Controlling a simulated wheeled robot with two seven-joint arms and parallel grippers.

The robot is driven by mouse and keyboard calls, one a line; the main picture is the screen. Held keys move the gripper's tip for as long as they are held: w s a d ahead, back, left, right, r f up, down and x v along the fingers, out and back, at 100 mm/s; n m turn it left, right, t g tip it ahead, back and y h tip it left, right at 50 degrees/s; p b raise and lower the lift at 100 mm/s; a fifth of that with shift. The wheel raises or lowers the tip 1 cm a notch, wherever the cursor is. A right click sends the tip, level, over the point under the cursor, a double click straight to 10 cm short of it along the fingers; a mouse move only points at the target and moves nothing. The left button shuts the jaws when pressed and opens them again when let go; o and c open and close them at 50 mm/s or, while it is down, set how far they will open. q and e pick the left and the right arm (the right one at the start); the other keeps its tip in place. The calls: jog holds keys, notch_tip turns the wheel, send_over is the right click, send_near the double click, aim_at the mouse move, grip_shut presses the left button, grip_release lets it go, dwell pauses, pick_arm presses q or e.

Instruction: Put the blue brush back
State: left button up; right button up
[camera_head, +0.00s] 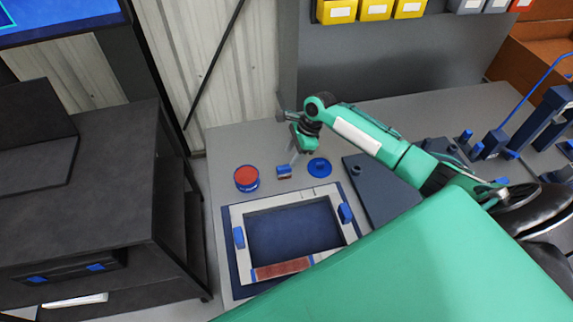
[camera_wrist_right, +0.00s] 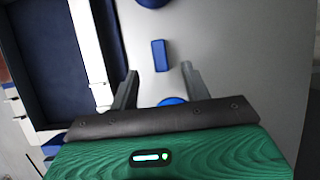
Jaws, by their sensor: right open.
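The small blue brush (camera_head: 284,171) lies on the grey bench top, between a red-topped blue tin (camera_head: 246,178) and a flat round blue piece (camera_head: 320,167). In the right wrist view the brush (camera_wrist_right: 160,55) shows as a blue block just beyond and between the fingertips, apart from them. My right gripper (camera_head: 295,156) is open and empty above the bench, close to the brush and round piece. In the right wrist view the gripper (camera_wrist_right: 158,74) partly hides the round piece (camera_wrist_right: 172,101). My left gripper is not in view.
A white frame (camera_head: 238,208) with blue handles and a dark blue inside stands in front of the brush. A dark flat panel (camera_head: 370,185) lies to the right. Yellow bins (camera_head: 375,8) hang at the back. A dark cabinet (camera_head: 80,190) stands left.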

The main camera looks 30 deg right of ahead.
jog(key=shift+v, duration=2.25)
jog(key=shift+r, duration=0.1)
